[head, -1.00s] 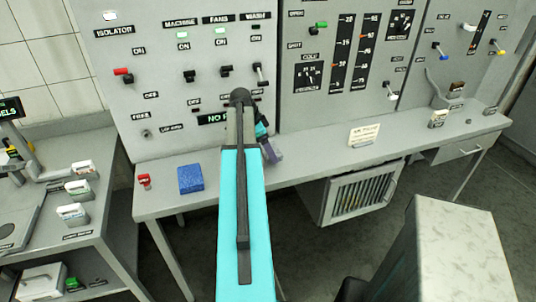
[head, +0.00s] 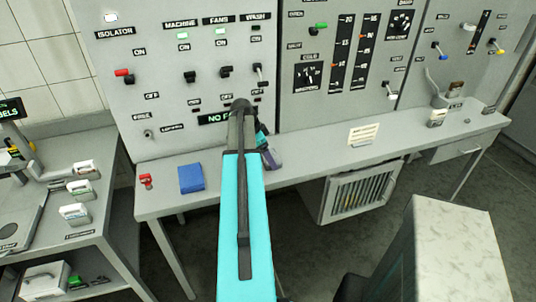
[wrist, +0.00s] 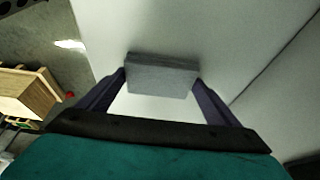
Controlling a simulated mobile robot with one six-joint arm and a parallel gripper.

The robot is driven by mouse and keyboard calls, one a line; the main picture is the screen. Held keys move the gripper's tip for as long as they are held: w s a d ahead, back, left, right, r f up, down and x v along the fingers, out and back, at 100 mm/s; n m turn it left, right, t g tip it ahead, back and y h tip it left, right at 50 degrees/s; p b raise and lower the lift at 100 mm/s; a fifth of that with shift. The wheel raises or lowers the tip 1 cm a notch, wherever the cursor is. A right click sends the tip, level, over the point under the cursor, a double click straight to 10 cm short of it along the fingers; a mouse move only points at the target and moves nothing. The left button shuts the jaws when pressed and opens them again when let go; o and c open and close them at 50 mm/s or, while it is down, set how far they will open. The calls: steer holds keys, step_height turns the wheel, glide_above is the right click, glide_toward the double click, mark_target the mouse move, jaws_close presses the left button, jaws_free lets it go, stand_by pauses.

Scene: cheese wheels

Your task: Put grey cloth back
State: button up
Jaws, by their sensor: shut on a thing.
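The grey cloth (wrist: 162,76) shows in the wrist view as a flat, folded grey block, held between the two dark purple fingers of my gripper (wrist: 161,84). A pale, flat surface lies behind it. In the head view my gripper (head: 271,158) is at the far end of my turquoise arm, above or at the grey desk (head: 310,168) in front of the control panel. I cannot make out the cloth in the head view.
A folded blue cloth (head: 191,178) and a small red item (head: 146,181) are on the desk to the left. A printed notice (head: 363,134) stands right of my gripper. The panel (head: 195,100) with levers rises behind. The desk between gripper and notice looks clear.

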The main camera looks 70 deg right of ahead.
steer(key=o, duration=0.9)
steer(key=shift+r, duration=0.2)
steer(key=b+v, duration=0.2)
steer(key=v, duration=1)
steer(key=shift+b, duration=0.3)
steer(key=shift+s, duration=0.1)
